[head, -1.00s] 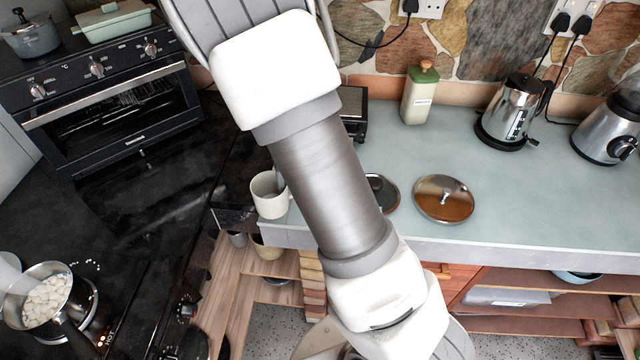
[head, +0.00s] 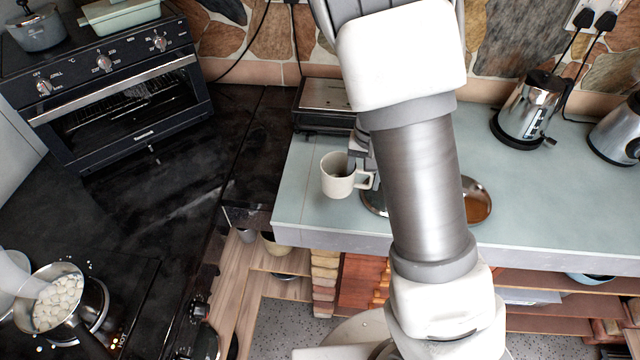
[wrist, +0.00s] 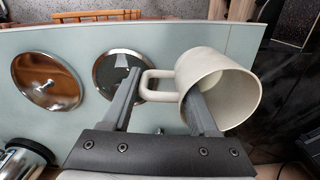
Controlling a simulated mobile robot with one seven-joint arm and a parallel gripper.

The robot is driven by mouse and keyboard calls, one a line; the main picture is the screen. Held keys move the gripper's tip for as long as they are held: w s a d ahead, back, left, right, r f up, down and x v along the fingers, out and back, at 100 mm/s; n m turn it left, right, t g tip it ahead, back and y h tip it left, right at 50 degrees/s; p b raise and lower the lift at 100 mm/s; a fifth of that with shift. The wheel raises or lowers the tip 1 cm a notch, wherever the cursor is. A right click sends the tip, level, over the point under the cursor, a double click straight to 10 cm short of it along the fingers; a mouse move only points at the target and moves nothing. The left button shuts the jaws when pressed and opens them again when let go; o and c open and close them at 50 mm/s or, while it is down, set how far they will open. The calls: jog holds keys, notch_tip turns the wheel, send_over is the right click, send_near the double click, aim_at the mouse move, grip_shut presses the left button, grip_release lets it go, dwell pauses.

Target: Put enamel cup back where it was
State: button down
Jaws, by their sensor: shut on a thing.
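The enamel cup (head: 337,181) is cream-white and roughly upright in the head view, by the left end of the pale blue-green counter (head: 303,205). In the wrist view the cup (wrist: 238,97) is large at the right, its handle pointing left. My gripper (wrist: 160,82) is shut on the cup: one finger reaches inside the rim, the other is left of it by the handle. In the head view my gripper (head: 362,162) is partly hidden behind my arm. I cannot tell whether the cup's base touches the counter.
Two round lids lie near the cup: a glass-like one (wrist: 112,72) and a shiny brown one (wrist: 48,88). A flat scale-like appliance (head: 322,98) stands behind. A kettle (head: 525,110) is to the right. The dark stove top (head: 150,215) lies left, with a pan (head: 62,295).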

jog(key=m, duration=0.3)
jog(key=shift+s+r, duration=0.2)
jog(key=w+a+f+m+p, duration=0.1)
jog(key=a+f+m, duration=0.1)
jog(key=a+m, duration=0.1)
jog(key=w+a+f+m, duration=0.1)
jog(key=w+a+m, duration=0.1)
jog(key=a+m, duration=0.2)
jog(key=w+a+f+m+p, duration=0.1)
jog(key=a+f+m, duration=0.1)
jog(key=a+m, duration=0.2)
jog(key=shift+w+f+m+p, duration=0.15)
jog(key=shift+f+m, duration=0.05)
jog(key=shift+m, duration=0.6)
jog(key=shift+w+f+m+p, duration=0.15)
jog(key=shift+m, duration=0.65)
jog(key=shift+f, duration=2)
jog(key=shift+f, duration=0.2)
jog(key=shift+c, duration=0.8)
grip_release()
